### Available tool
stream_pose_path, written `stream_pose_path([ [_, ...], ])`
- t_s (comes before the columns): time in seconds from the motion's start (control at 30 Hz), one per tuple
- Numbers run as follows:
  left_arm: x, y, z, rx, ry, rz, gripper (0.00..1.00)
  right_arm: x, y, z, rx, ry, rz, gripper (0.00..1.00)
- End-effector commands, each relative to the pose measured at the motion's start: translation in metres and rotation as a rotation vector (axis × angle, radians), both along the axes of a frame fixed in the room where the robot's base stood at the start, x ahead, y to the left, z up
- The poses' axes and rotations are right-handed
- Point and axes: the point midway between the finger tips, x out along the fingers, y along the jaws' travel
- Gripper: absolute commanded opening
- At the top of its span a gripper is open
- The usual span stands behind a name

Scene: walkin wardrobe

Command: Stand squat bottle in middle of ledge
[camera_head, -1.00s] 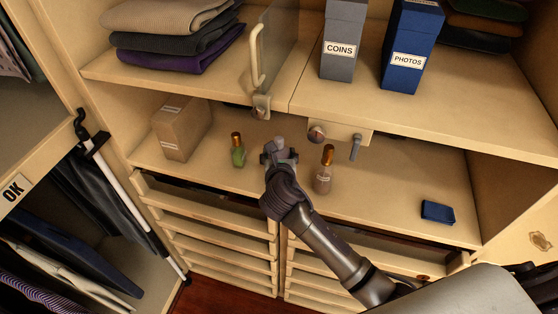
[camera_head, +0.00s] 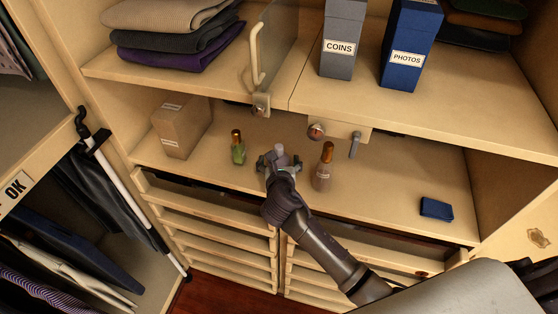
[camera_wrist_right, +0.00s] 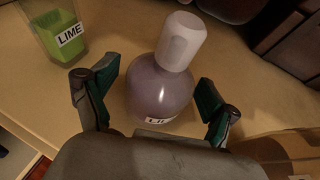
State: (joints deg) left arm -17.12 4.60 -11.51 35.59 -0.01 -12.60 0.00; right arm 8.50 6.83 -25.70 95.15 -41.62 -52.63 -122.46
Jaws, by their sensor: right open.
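The squat bottle (camera_wrist_right: 160,85) is round and purple with a pale cap and a partly hidden label. In the right wrist view it stands between the spread fingers of my right gripper (camera_wrist_right: 155,98), with small gaps at both sides. In the head view only its cap (camera_head: 279,149) shows clearly, at about the middle of the wooden ledge (camera_head: 385,190); my right gripper (camera_head: 279,165) hides its body. The bottle looks upright; its base contact is hidden. My right gripper is open around it. My left gripper is not in view.
A green bottle (camera_head: 238,147), labelled LIME in the wrist view (camera_wrist_right: 58,35), stands left of the gripper. A brownish bottle (camera_head: 323,168) stands close on the right. A cardboard box (camera_head: 181,127) and a blue case (camera_head: 436,208) are farther out. An upper shelf (camera_head: 400,110) overhangs the back.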

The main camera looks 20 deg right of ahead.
Motion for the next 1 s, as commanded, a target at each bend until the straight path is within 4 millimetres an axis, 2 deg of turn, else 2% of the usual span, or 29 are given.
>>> stream_pose_path([
  [0.13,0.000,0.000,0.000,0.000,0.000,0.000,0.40,-0.001,0.000,0.003,0.000,0.000,0.000,0.86],
  [0.27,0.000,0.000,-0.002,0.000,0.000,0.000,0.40,-0.015,0.005,0.008,0.000,-0.001,0.002,0.86],
  [0.5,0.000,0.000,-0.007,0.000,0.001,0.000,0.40,-0.060,0.018,0.027,0.002,-0.002,0.002,0.86],
  [0.7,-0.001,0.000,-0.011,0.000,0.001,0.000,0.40,-0.092,0.027,0.041,0.000,-0.001,0.002,0.86],
  [0.83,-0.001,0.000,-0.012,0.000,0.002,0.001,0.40,-0.103,0.029,0.046,0.000,0.000,0.000,0.86],
  [1.0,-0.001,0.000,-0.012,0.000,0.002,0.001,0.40,-0.107,0.030,0.048,0.000,-0.001,0.000,0.86],
])
